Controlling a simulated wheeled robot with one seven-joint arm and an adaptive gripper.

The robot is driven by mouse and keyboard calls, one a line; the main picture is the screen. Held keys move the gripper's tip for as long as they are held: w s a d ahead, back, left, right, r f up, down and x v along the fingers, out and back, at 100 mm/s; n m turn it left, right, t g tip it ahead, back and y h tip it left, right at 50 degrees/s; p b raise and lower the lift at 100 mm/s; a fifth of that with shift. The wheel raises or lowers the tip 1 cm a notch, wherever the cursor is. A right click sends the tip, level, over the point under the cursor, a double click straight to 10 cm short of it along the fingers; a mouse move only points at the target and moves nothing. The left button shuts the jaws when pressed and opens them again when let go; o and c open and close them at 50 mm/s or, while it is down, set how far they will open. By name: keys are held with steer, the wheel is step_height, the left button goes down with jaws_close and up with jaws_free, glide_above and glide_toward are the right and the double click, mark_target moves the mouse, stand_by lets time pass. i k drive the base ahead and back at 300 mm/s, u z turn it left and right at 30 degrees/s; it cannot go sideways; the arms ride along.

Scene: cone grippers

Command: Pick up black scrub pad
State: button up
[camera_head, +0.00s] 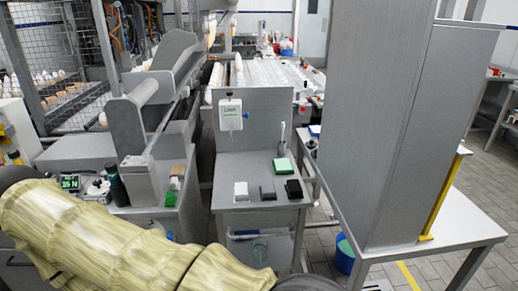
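A black pad (293,189) lies flat near the right edge of a small grey worktable (228,170) in the middle of the view. A dark grey pad (268,191) lies just left of it, with a narrow gap. A white pad or block (241,189) lies further left in the same row. My arm, in a yellowish sleeve, crosses the bottom left, well in front of the worktable. Its gripper fingers do not show, and nothing touches the pads.
A grey panel with a hanging white box (231,114) rises behind the worktable. A brush (282,140) stands at its back right. A tall grey cabinet (380,120) blocks the right side. A blue bucket (345,262) is on the floor. Machinery with a dark bottle (116,184) is left.

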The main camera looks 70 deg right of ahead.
mark_target(295, 189)
steer(key=i, duration=2.1)
steer(key=z, duration=3.75)
steer(key=i, duration=0.2)
steer(key=u, duration=0.25)
